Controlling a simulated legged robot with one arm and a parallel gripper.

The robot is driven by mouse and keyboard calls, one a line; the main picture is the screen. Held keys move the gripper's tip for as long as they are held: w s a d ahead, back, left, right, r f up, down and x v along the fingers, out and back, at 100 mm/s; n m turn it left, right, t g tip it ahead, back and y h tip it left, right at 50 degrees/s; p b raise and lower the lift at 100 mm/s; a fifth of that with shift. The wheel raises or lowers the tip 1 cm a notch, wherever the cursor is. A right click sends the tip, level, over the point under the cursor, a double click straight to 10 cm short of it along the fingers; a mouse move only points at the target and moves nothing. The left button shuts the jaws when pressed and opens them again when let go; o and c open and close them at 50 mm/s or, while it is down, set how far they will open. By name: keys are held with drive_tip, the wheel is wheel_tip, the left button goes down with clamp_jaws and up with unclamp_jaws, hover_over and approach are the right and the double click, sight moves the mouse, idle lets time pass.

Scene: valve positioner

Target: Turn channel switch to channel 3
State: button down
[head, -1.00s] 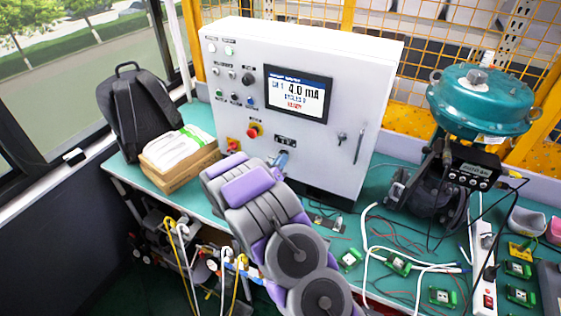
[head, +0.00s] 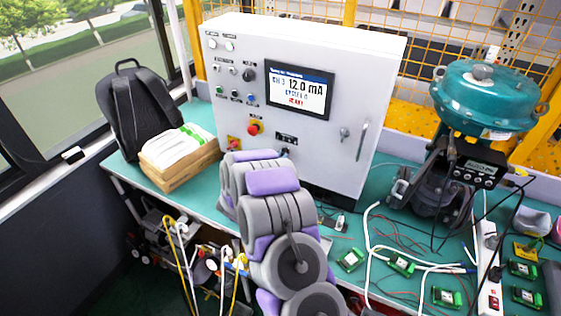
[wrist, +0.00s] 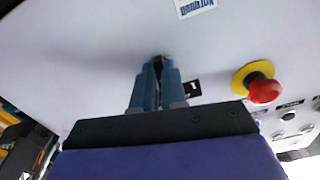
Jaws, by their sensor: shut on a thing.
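The grey control cabinet (head: 330,160) stands on the bench in the head view. Its screen (head: 299,89) reads CH 3 and 12.0 mA, with a red line below. The channel switch (wrist: 158,66) is a small dark knob low on the cabinet front, mostly hidden between my fingers in the wrist view. My gripper (wrist: 159,72) has blue fingers close together on this knob, against the panel. A small black label (wrist: 193,88) is beside the fingers. In the head view my arm hides most of the gripper.
A red emergency stop on a yellow ring (wrist: 262,88) is close to the right of my fingers in the wrist view. Buttons (head: 235,93) are higher on the cabinet. A teal valve actuator (head: 487,97) and loose cables are on the bench at right, boxes (head: 180,163) at left.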

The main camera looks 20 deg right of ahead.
drive_tip(key=shift+a+f+m, duration=0.1)
drive_tip(key=shift+m, duration=0.4)
drive_tip(key=c, duration=1.4)
unclamp_jaws()
drive_tip(key=shift+w, duration=0.15)
drive_tip(key=shift+o, duration=1.1)
drive_tip(key=p+v, duration=0.1)
drive_tip(key=v, duration=1.6)
drive_tip(key=shift+a+p, duration=0.2)
drive_tip(key=shift+p, duration=0.2)
